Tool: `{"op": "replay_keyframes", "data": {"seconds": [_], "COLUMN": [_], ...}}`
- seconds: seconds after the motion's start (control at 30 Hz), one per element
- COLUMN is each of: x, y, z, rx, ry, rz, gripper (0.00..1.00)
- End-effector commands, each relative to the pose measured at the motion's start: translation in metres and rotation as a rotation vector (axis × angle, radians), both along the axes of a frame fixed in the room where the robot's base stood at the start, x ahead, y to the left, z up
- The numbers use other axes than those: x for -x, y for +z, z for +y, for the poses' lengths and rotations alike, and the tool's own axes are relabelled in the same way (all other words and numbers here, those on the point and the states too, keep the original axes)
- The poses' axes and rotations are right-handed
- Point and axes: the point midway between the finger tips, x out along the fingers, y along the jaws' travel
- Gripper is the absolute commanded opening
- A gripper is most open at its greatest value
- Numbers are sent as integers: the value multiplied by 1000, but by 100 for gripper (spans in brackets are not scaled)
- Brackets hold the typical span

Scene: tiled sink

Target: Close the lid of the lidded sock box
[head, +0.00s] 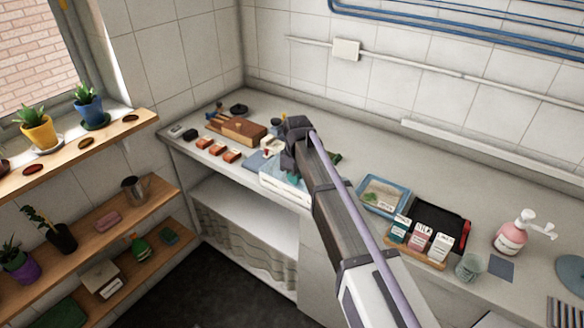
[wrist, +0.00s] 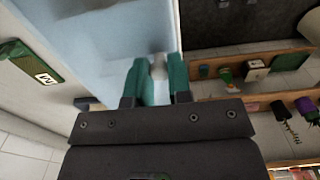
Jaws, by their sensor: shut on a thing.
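The lidded sock box (head: 284,188) is a white box on the counter, near its front edge, partly hidden by my arm. A light blue panel, which looks like its lid (head: 258,163), shows beside my gripper. In the wrist view the pale blue lid (wrist: 118,40) fills the upper middle. My gripper (head: 293,170) is at the box. In the wrist view its teal fingers (wrist: 158,72) are shut on a small pale grey knob (wrist: 158,65) at the lid. The lid's exact angle is hard to tell.
A brown wooden box (head: 236,129) and several orange-brown blocks (head: 218,149) lie left of the sock box. A blue tray (head: 385,193), a card rack (head: 420,240) and a pink pump bottle (head: 511,235) stand to the right. Plant shelves (head: 140,205) are at the left.

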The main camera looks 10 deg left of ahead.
Motion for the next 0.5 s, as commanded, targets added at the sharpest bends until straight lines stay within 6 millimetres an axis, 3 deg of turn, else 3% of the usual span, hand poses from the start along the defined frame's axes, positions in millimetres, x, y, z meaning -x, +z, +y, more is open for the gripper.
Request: {"op": "replay_keyframes", "data": {"seconds": [0.33,0.37,0.5], "x": [4,4,4], "y": [0,0,0], "z": [-4,-4,-4], "rx": [-2,-1,-1], "ry": [-9,-8,-8], "rz": [5,5,4], "gripper": [0,21,34]}}
